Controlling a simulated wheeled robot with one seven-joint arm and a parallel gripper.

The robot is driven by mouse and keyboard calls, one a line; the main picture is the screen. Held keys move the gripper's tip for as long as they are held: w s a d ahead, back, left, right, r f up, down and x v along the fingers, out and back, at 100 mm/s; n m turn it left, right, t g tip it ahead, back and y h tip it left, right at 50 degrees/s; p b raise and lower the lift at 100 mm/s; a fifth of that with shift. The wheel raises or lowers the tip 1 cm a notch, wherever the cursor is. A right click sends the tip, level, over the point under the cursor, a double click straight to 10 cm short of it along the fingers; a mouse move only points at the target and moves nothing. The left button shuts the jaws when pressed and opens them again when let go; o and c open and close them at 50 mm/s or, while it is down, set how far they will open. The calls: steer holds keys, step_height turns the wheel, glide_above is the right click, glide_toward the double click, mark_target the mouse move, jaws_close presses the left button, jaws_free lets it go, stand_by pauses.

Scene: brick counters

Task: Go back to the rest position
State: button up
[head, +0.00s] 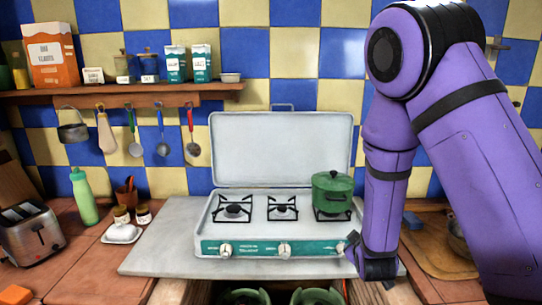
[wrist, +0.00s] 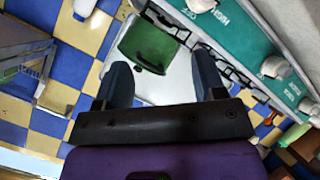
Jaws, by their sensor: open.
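My gripper (head: 370,262) hangs low at the front right corner of the stove in the head view, with the purple arm reaching down from the upper right. In the wrist view its two dark fingers (wrist: 163,78) are spread apart with nothing held between them. The white camping stove (head: 280,215) has its lid raised and a teal front panel with knobs. A green lidded pot (head: 332,192) sits on its right burner, left of my arm and apart from it. A green object with a black handle (wrist: 147,48) shows beyond the fingers in the wrist view.
A toaster (head: 32,233), a green bottle (head: 84,198) and small jars on a white dish (head: 122,233) stand at the left. Utensils hang under the shelf (head: 120,93). A wooden board (head: 435,250) lies at the right, partly behind my arm. More green cookware (head: 245,296) shows below the counter.

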steer(key=s+d+r+m+g+y, duration=0.15)
steer(key=s+r, duration=0.35)
steer(key=r, duration=0.5)
steer(key=s+r+m+g+y, duration=0.25)
steer(key=s+r, duration=0.25)
steer(key=r, duration=0.4)
steer(key=s+d+r+m+g+h, duration=0.1)
steer(key=s+r, duration=0.4)
steer(key=s, duration=0.5)
steer(key=s+d+r+m+g, duration=0.2)
steer(key=s+r, duration=0.3)
steer(key=s, duration=0.6)
steer(key=shift+d+m+h, duration=0.3)
steer(key=shift+d+h, duration=0.1)
steer(key=shift+d, duration=0.2)
